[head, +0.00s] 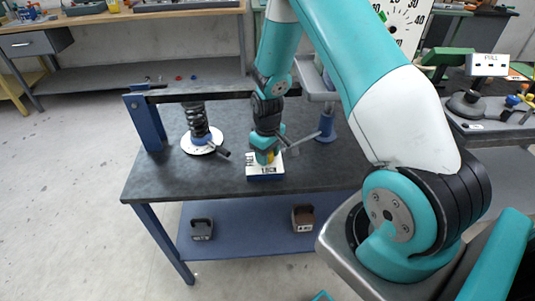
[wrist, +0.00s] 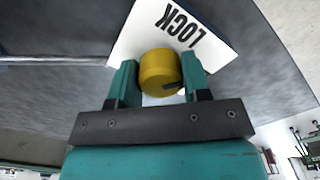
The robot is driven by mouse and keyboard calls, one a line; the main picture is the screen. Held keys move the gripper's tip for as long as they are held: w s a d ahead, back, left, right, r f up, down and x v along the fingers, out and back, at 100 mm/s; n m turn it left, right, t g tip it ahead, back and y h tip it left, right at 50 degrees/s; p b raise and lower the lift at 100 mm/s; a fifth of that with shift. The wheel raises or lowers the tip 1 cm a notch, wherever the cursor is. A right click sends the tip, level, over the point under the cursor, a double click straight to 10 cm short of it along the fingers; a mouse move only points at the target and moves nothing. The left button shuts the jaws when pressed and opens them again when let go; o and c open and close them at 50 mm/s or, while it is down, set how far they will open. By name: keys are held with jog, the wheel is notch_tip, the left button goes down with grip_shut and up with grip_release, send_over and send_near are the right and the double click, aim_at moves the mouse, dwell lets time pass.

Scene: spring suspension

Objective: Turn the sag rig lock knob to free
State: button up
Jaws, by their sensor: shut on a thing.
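The lock knob (wrist: 159,72) is a yellow cylinder with a dark mark on its side, in the wrist view. Behind it is a white plate (wrist: 150,24) on which the word LOCK reads. My gripper (wrist: 158,82) has a finger on each side of the knob and is shut on it. In the head view, my gripper (head: 266,152) points down over the small blue-and-white knob box (head: 266,177) at the table's front edge. Part of the box's lettering is hidden there by my gripper.
The sag rig's black spring (head: 196,118) stands on a white round plate (head: 201,141) to the left, beneath a dark beam. A blue post (head: 325,127) stands to the right. The dark tabletop (head: 160,183) is clear at front left. Two weights (head: 202,229) (head: 303,218) sit on the lower shelf.

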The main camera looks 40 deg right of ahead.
jog(key=m, duration=0.5)
jog(key=shift+a+m, duration=0.1)
jog(key=shift+m, duration=0.3)
jog(key=m, duration=0.5)
jog(key=shift+w, duration=0.1)
jog(key=shift+r+m, duration=0.1)
jog(key=shift+m, duration=0.2)
jog(key=o, duration=0.9)
notch_tip(320, 180, up, 17)
jog(key=shift+r+b, duration=0.15)
jog(key=shift+b, duration=0.55)
